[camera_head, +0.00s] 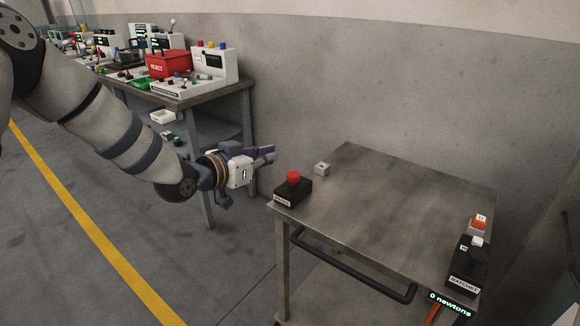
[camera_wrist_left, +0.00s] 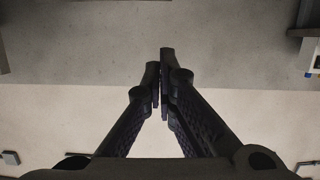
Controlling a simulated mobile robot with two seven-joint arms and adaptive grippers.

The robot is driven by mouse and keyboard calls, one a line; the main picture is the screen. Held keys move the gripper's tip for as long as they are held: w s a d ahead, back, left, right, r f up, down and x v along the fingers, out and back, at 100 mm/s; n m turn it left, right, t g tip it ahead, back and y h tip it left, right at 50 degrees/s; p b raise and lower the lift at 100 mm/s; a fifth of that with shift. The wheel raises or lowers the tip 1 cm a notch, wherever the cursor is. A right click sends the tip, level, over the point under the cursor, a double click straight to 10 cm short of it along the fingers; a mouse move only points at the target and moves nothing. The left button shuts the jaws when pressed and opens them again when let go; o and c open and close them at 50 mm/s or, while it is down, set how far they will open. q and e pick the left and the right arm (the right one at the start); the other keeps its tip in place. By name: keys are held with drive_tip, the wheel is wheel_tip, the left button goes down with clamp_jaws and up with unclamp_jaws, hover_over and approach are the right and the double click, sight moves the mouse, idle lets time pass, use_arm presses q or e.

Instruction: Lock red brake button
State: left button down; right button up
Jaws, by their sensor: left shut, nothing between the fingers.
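The red brake button (camera_head: 293,177) is a red mushroom cap on a black box with a white label, at the left corner of the metal cart top. My left gripper (camera_head: 271,154) is beyond the cart's left edge, up and to the left of the button in the head view, and apart from it. Its fingers are shut with nothing between them. In the left wrist view the closed fingertips (camera_wrist_left: 162,75) point at a bare grey surface, and the button does not show there. My right gripper is not in view.
The cart top (camera_head: 375,200) is mostly clear. A small grey block (camera_head: 322,169) lies behind the button. A black ratchet box (camera_head: 467,268) and an orange button (camera_head: 479,222) stand at the right edge. A cluttered workbench (camera_head: 190,98) stands behind my left arm.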

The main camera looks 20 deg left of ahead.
use_arm(q)
drive_tip(key=b, duration=0.2)
hover_over(293, 180)
drive_tip(key=a, duration=0.1)
wheel_tip(293, 180, down, 3)
wheel_tip(293, 180, down, 2)
drive_tip(key=shift+d+f, duration=0.1)
drive_tip(key=shift+d, duration=0.05)
drive_tip(key=shift+s+f, duration=0.1)
drive_tip(key=shift+f, duration=0.6)
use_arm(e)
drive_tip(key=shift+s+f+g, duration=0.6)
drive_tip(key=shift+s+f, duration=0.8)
